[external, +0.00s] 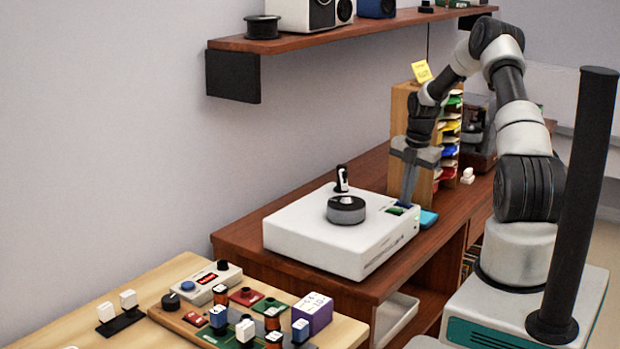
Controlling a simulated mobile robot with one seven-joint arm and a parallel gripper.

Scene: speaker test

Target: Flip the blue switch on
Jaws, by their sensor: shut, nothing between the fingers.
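A white box-shaped device (310,237) sits on the dark wooden bench, with a grey round knob (346,210) and an upright black-and-white piece (342,179) on top. At its right end are a small green part (395,211) and a small blue part (404,205), which looks like the blue switch. My gripper (406,200) points down, shut and empty, with its tips right at the blue part. I cannot tell whether they touch it. The fingers partly cover the blue part, and its on or off position is too small to read.
A wooden rack with coloured trays (400,110) stands close behind my gripper. A teal item (428,218) lies beside the device. A shelf (330,35) hangs above. A lighter table (70,320) in front holds several small modules and a purple box (312,314).

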